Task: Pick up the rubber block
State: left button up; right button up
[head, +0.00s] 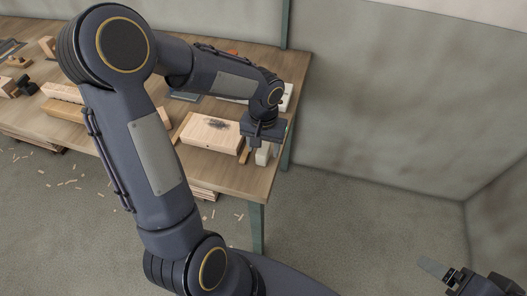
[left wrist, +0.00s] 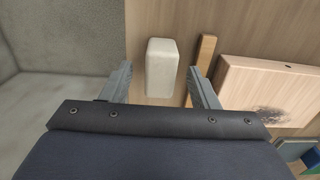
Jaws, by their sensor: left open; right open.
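The rubber block, a pale off-white block with rounded edges (head: 263,154), rests near the right end of the workbench. In the left wrist view the block (left wrist: 161,66) lies between the two fingers of my left gripper (left wrist: 160,76), with a gap on each side. My left gripper (head: 262,146) is open, pointing down over the block in the head view, and partly hides it. My right gripper (head: 447,274) is open and empty at the lower right, away from the bench.
A narrow wooden strip (left wrist: 205,55) lies just right of the block, with a larger pale board with a dark smudge (left wrist: 265,90) beyond it. The workbench (head: 235,178) carries several other wooden pieces to the left. Floor right of the bench is clear.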

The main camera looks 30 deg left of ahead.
pick_arm(q)
jog(key=shift+f, duration=0.75)
jog(key=c, duration=1.1)
jog(key=shift+r, duration=0.1)
jog(key=shift+r, duration=0.5)
notch_tip(320, 180, up, 3)
jog(key=shift+s+a+f, duration=0.1)
jog(key=shift+a+f, duration=0.05)
jog(key=shift+f, duration=0.05)
jog(key=s+a+r, duration=0.2)
jog(key=s+r, duration=0.1)
jog(key=s, duration=0.1)
jog(key=s+a+r, duration=0.2)
jog(key=s+r, duration=0.1)
jog(key=s, duration=0.1)
jog(key=s+a+r+b, duration=0.1)
jog(key=s+a+r, duration=0.2)
jog(key=shift+s+r, duration=0.15)
jog(key=shift+s, duration=0.25)
